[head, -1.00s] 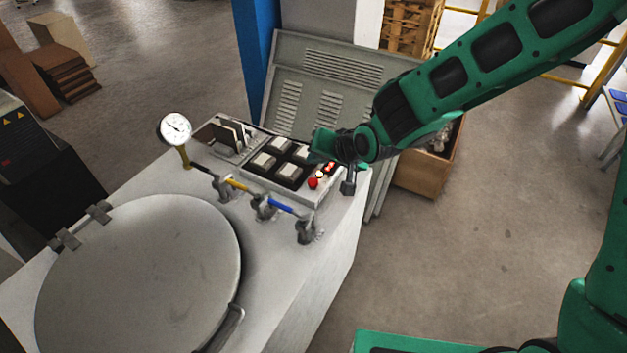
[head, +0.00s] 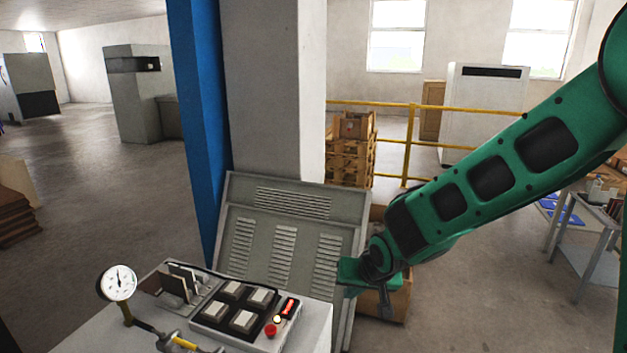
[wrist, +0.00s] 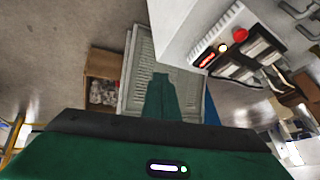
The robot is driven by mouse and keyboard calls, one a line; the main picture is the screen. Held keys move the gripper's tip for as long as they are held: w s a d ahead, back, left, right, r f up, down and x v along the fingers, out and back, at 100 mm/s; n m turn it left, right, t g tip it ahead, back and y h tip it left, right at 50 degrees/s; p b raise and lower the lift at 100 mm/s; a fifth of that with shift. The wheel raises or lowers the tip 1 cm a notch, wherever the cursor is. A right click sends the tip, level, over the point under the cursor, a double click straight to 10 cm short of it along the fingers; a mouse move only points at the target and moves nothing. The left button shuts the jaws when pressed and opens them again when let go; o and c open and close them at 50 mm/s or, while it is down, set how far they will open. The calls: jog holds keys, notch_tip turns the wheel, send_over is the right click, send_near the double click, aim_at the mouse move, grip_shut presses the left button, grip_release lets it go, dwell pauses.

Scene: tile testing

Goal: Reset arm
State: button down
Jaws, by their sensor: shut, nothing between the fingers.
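My green arm comes in from the right in the head view. My gripper (head: 350,277) is at its end, in front of the grey louvred panel and to the right of the machine's control box (head: 238,318). It is shut and empty, and appears apart from the box. In the wrist view my gripper (wrist: 160,95) shows as a narrow green shape against the louvred panel.
The control box has several pale square tiles, a red button (head: 270,330) and a lit red display (head: 290,308). A dial gauge (head: 118,282) stands at its left. The louvred panel (head: 280,240) leans behind, near a blue column (head: 195,120). A wooden crate (wrist: 100,68) stands beside the panel.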

jog(key=s+d+r+m+g+h, duration=0.1)
jog(key=s+d+r+m+h, duration=0.15)
jog(key=s+d, duration=0.65)
jog(key=s+d+r+m+g+h, duration=0.15)
jog(key=d+r, duration=0.25)
jog(key=d, duration=1.2)
jog(key=s+d+r+m+g+y, duration=0.1)
jog(key=s+d, duration=0.2)
jog(key=s, duration=0.7)
jog(key=s+d+r+m+g+y, duration=0.1)
jog(key=s+d, duration=0.3)
jog(key=s, duration=0.7)
jog(key=shift+r+g, duration=0.3)
jog(key=shift+g, duration=0.45)
